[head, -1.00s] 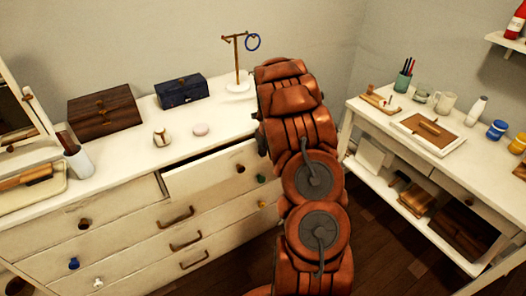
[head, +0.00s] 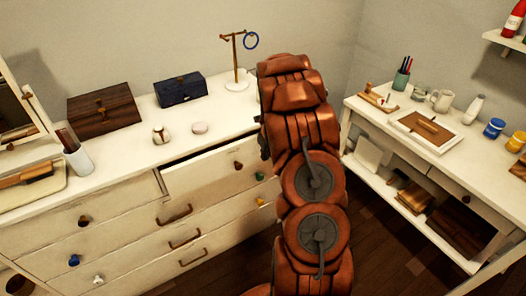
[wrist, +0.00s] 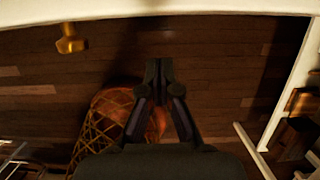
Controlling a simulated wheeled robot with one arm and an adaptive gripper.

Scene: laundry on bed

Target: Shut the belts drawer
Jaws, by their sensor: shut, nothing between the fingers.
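The white dresser (head: 120,222) stands along the wall at the left. One top drawer (head: 208,176), right of the middle, sticks out a little, with a dark gap behind its front and a brown knob (head: 238,166). No label shows, so I cannot tell from the pictures that it holds belts. My arm hides its right end. In the wrist view my gripper (wrist: 158,70) is shut and empty, its fingertips together over the dark floor, below a pale furniture edge (wrist: 180,9) and apart from it. A brass-coloured knob (wrist: 70,40) shows left of it.
On the dresser top are a brown box (head: 103,108), a blue box (head: 180,89), a jewellery stand (head: 236,62) and small jars. A white side table (head: 385,118) with several items stands at the right. A wicker basket (wrist: 100,125) is on the floor below my gripper.

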